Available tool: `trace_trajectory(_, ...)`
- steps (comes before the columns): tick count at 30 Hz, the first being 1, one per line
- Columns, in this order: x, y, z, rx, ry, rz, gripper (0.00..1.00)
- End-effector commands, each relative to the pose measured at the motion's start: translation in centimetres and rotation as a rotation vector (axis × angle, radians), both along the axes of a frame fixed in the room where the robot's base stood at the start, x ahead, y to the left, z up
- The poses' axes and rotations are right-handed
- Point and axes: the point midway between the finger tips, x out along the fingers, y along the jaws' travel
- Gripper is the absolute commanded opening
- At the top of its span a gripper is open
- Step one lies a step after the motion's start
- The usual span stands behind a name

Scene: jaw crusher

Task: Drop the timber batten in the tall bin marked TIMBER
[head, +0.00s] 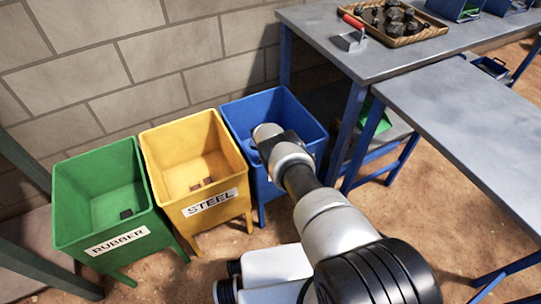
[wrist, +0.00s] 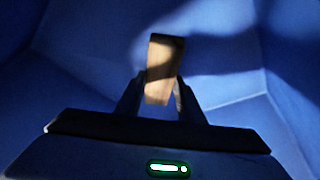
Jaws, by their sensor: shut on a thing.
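The timber batten (wrist: 162,62) is a short light-brown wooden piece, partly in shadow in the wrist view. My gripper (wrist: 158,92) is shut on its near end, and the far end sticks out past the fingertips. Blue walls (wrist: 75,60) surround it in that view. In the head view the end of my arm is over the blue bin (head: 243,112), at the right end of a row of bins. My arm covers most of that bin's front, so I cannot read its label. The batten and fingers are hidden in the head view.
The yellow STEEL bin (head: 190,150) and green RUBBER bin (head: 98,190) stand to the left, each with small dark pieces inside. A block wall (head: 130,60) is behind. Grey tables (head: 470,110) stand at right; one holds a tray (head: 395,25) and a red-handled tool (head: 352,35).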

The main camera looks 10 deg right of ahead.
Motion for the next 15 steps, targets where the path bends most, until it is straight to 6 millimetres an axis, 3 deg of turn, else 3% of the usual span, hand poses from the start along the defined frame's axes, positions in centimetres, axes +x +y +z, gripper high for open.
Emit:
trace_trajectory(1,-0.04,-0.05,-0.26,0.0,0.0,0.0,0.11)
trace_trajectory(2,-0.06,-0.05,-0.25,0.0,0.001,0.0,0.38)
trace_trajectory(5,-0.04,-0.05,-0.21,0.0,0.001,0.0,0.53)
trace_trajectory(15,0.0,-0.02,-0.05,0.0,0.0,0.0,0.53)
